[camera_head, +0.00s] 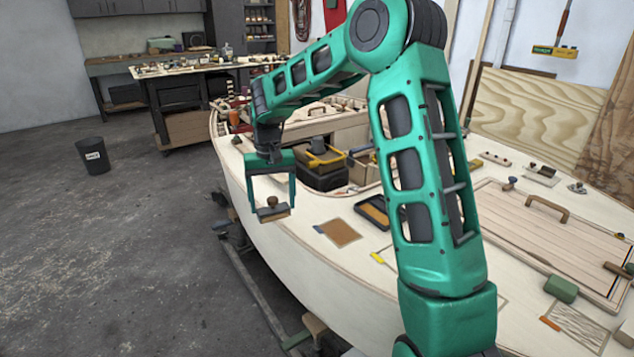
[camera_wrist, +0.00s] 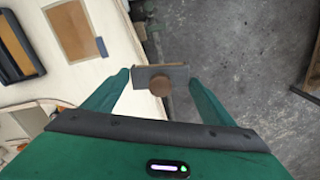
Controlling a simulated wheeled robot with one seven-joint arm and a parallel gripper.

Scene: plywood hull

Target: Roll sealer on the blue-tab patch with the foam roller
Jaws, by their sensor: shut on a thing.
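My gripper (camera_head: 273,206) is shut on a small grey-topped block with a round brown knob (camera_head: 272,202) and a tan underside; it looks more like a knobbed block than a roller. In the wrist view the knobbed block (camera_wrist: 160,70) sits between the fingertips. The gripper holds it above and beyond the deck's left edge, left of the blue-tab patch. That patch (camera_head: 339,233) is a brown square in a pale border, with a blue tab (camera_head: 318,229) at its left; it also shows in the wrist view (camera_wrist: 72,30). I cannot make out a foam roller.
A black tray (camera_head: 360,214) with tan contents lies behind the patch. A yellow tab (camera_head: 376,257) lies to the right, partly near my arm. A dark toolbox (camera_head: 322,176) stands in the hull opening. A green block (camera_head: 561,288) and an orange-tab patch (camera_head: 580,326) are at the right.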

